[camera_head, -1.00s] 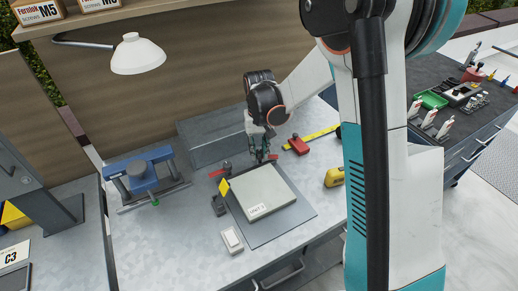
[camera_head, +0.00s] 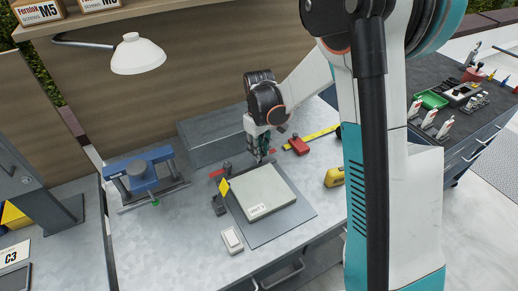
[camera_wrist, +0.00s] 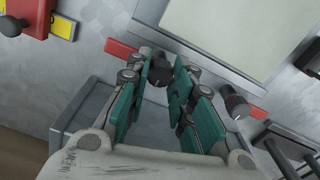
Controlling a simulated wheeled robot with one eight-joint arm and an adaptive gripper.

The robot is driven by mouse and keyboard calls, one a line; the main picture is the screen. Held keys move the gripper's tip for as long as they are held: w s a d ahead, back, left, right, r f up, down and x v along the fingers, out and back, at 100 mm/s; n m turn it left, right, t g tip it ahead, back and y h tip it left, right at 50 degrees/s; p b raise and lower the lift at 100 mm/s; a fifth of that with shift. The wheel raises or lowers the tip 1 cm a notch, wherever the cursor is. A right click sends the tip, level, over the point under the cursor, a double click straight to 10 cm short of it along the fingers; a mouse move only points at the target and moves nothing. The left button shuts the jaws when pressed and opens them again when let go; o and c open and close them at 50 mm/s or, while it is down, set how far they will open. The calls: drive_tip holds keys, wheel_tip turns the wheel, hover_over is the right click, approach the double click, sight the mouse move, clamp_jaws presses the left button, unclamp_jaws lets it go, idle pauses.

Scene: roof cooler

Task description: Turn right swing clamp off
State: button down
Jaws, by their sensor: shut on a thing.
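The right swing clamp stands at the back edge of the plate, with its red arm end (camera_head: 272,151) pointing right. In the wrist view its red end (camera_wrist: 121,48) is at left and its dark knob (camera_wrist: 158,78) lies between my fingers. My gripper (camera_wrist: 168,72), with green fingers, is shut on this knob. In the head view my gripper (camera_head: 262,153) reaches down from behind the plate and partly hides the clamp. The left swing clamp (camera_head: 226,170) stands at the plate's back left corner; its knob (camera_wrist: 235,104) shows right of my fingers in the wrist view.
The pale plate (camera_head: 262,190) lies on a dark base (camera_head: 302,214). A grey box (camera_head: 208,140) stands behind. A blue vise (camera_head: 140,173) is at left, a red tape tool (camera_head: 299,146) and yellow tape measure (camera_head: 334,177) at right.

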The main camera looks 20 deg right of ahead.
idle(0.3)
drive_tip(key=c, duration=1.4)
unclamp_jaws()
drive_tip(key=shift+o, duration=0.2)
wheel_tip(320, 180, up, 12)
